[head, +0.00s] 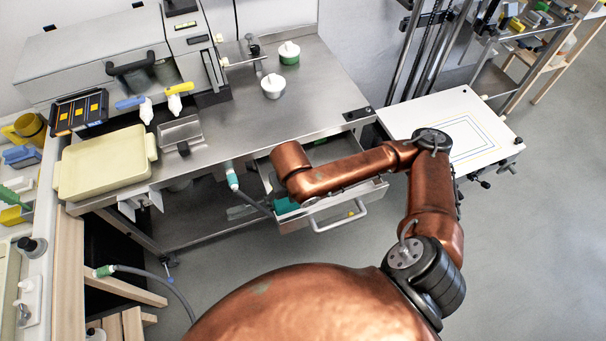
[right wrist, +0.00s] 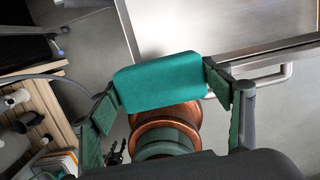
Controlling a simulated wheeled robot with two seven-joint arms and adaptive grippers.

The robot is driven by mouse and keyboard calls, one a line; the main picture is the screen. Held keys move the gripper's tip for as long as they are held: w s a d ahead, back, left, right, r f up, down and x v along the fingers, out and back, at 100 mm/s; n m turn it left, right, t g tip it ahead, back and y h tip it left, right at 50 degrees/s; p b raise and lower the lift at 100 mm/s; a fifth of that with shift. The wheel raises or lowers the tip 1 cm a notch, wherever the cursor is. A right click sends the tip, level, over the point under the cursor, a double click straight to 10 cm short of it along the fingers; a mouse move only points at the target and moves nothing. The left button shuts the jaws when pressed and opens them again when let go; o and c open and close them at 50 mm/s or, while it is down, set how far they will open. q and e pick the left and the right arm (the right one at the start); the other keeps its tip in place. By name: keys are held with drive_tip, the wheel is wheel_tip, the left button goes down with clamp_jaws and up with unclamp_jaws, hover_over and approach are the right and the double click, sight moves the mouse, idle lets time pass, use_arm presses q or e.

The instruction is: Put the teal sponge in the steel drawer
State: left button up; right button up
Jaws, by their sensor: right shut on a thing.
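The teal sponge (right wrist: 160,82) is held between the two fingers of my right gripper (right wrist: 162,90) in the right wrist view. In the head view a teal patch of it (head: 285,206) shows below my copper right forearm, at the left front corner of the steel drawer (head: 345,212). The drawer is pulled out from under the steel bench, and my forearm covers much of it. Its steel front and handle (right wrist: 272,78) also show right of the sponge in the right wrist view. I cannot tell the sponge's height over the drawer edge. My left gripper is not in view.
Floor at right is clear.

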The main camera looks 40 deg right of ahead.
drive_tip(key=w+d+f+b, duration=0.7)
drive_tip(key=w+d+f, duration=0.1)
drive_tip(key=d+f, duration=0.1)
drive_tip(key=shift+w, duration=0.3)
drive_tip(key=f, duration=0.1)
drive_tip(key=f+b, duration=0.2)
drive_tip(key=f, duration=0.1)
drive_tip(key=shift+w+d, duration=0.25)
drive_tip(key=shift+w, duration=0.05)
drive_tip(key=shift+r, duration=0.1)
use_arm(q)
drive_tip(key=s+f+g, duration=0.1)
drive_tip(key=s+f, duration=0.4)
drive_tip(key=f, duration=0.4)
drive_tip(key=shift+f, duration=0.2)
use_arm(e)
drive_tip(key=o, duration=0.9)
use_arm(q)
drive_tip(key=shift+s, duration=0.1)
use_arm(e)
drive_tip(key=shift+o, duration=0.2)
